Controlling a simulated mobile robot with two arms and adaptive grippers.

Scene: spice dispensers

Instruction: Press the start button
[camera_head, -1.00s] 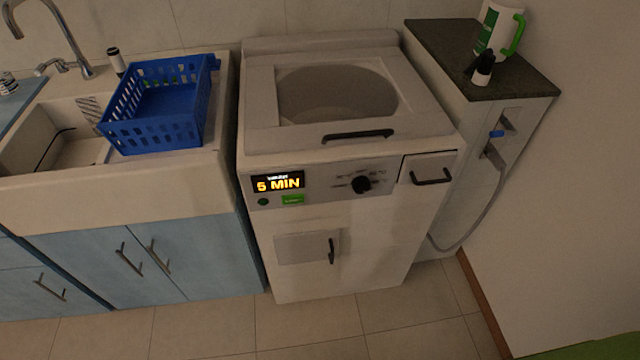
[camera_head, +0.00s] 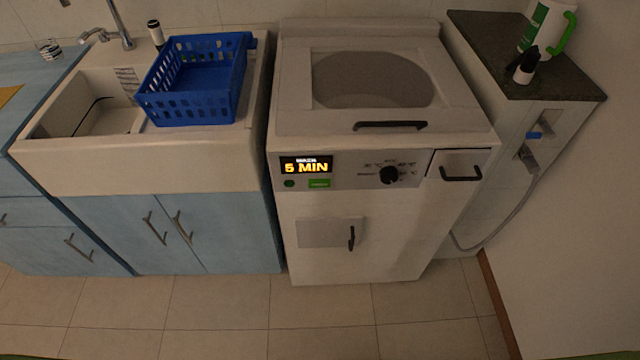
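A white washing machine (camera_head: 340,207) stands in the middle, its round-windowed lid (camera_head: 372,80) closed on top. Its front panel has a lit display (camera_head: 306,166) reading "5 MIN" in yellow. I cannot read the text on the green rectangle, nor tell which one is the start button. A black knob (camera_head: 389,174) and a detergent drawer with a black handle (camera_head: 461,172) sit to the right. Neither of my grippers is in view.
A white sink (camera_head: 150,172) over blue cabinets (camera_head: 230,232) is on the left, with a blue basket (camera_head: 196,108) on its edge. The tiled floor (camera_head: 225,305) in front is clear.

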